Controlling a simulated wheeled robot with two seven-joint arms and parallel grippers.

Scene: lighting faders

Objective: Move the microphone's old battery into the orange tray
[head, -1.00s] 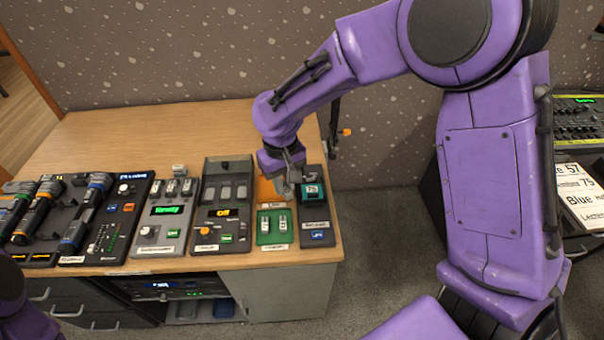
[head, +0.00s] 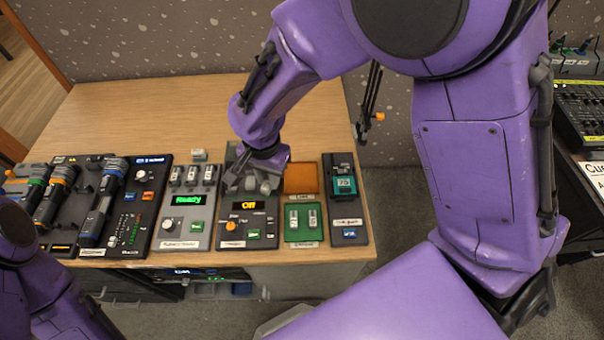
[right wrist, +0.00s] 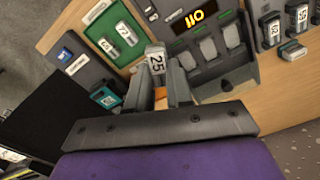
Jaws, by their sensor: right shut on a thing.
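In the right wrist view the gripper (right wrist: 158,85) is shut on a small pale battery (right wrist: 156,61) marked "25". The orange tray (head: 301,179) lies just right of that box in the head view and looks empty; a sliver of orange shows between the fingers in the wrist view. Microphones with coloured rings lie at the left, one with a blue ring (head: 97,208). My left arm shows at the lower left; its gripper is out of view.
A green tray (head: 304,236) with two numbered batteries lies in front of the orange tray. A dark unit with a teal part (head: 344,186) stands at the right table edge. A "Ready" panel (head: 188,200) stands left, with a loose battery (head: 199,154) behind it. The table's back is clear.

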